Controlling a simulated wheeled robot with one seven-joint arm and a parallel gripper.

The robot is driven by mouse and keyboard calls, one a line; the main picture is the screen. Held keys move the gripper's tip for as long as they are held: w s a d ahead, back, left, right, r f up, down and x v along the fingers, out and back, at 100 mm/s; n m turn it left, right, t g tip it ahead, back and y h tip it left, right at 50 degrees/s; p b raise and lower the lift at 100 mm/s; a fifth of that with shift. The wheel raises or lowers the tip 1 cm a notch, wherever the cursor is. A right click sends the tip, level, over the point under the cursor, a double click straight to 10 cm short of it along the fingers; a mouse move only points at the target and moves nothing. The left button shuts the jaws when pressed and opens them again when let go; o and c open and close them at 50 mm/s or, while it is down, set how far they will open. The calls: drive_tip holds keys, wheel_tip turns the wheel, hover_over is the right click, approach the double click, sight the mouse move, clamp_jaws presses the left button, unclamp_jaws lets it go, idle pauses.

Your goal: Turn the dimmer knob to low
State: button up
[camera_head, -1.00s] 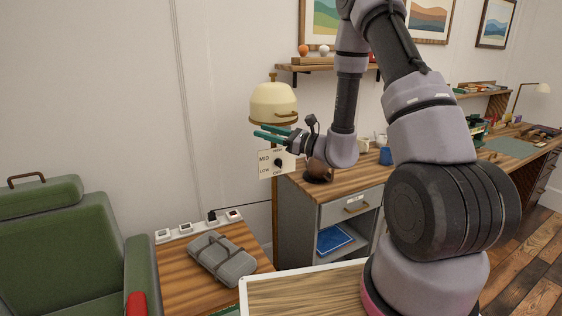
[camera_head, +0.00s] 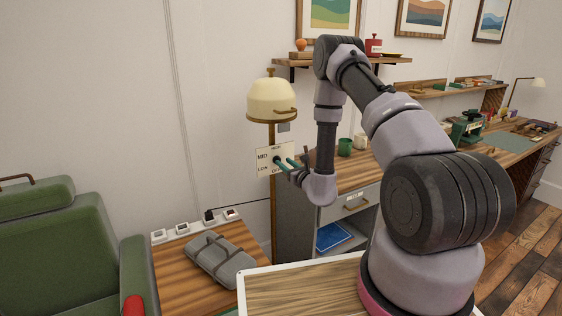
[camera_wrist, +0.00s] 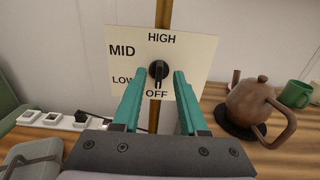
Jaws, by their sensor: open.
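The dimmer panel is a cream plate (camera_wrist: 185,62) with the words HIGH, MID, LOW and OFF, fixed at the lamp post; it also shows in the head view (camera_head: 262,163). The black dimmer knob (camera_wrist: 158,70) is at its centre, and its pale mark seems to point down towards OFF. My gripper (camera_wrist: 158,74) has two teal fingers, open, one on each side of the knob in the wrist view. In the head view the fingers (camera_head: 284,164) reach the panel's right part and hide the knob there. I cannot tell whether they touch the knob.
A brown teapot (camera_wrist: 250,102) stands on the wooden counter right of the panel, with a green mug (camera_wrist: 296,94) behind it. The lamp's cream shade (camera_head: 272,98) hangs above. A grey case (camera_head: 220,262) and a socket strip (camera_head: 197,225) are on the low table.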

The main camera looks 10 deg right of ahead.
sight(280, 159)
drive_tip(key=shift+x, duration=1.7)
clamp_jaws()
drive_tip(key=shift+m, duration=0.3)
drive_tip(key=m, duration=0.5)
drive_tip(key=shift+w+d+f, duration=0.1)
drive_tip(key=shift+w+d, duration=0.05)
drive_tip(key=shift+d, duration=0.25)
drive_tip(key=m, duration=0.6)
drive_tip(key=shift+d+f, duration=0.2)
drive_tip(key=shift+f, duration=0.05)
drive_tip(key=shift+w, duration=0.1)
